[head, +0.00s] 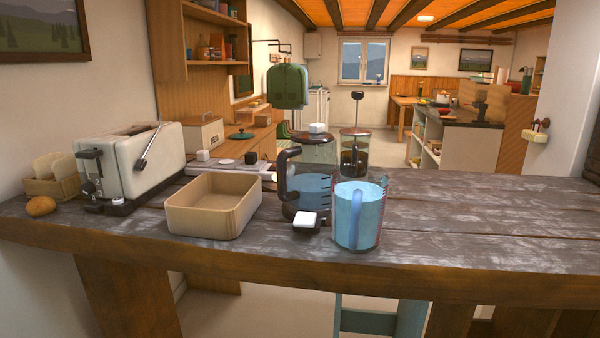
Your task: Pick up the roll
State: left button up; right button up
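The roll (41,206), small, rounded and golden brown, lies at the far left of the dark wooden counter (470,225), near its front edge. It sits just in front of a small tan holder (52,177) with bread slices in it, and left of the white toaster (135,165). Neither of my grippers shows in the head view.
An empty tan bin (212,205) stands right of the toaster. A glass coffee maker (312,180), a blue measuring jug (359,215) and a French press (355,155) stand mid-counter. The counter's right side is clear. A blue-green stool (380,318) shows below.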

aim_at(39, 205)
jog(key=u, duration=1.55)
jog(key=i+j, duration=0.35)
jog(key=i+j+z, duration=0.15)
jog(key=i+j, duration=0.15)
jog(key=j, duration=0.25)
jog(key=i+j, duration=0.35)
jog(key=j+z, duration=0.05)
jog(key=j, duration=0.05)
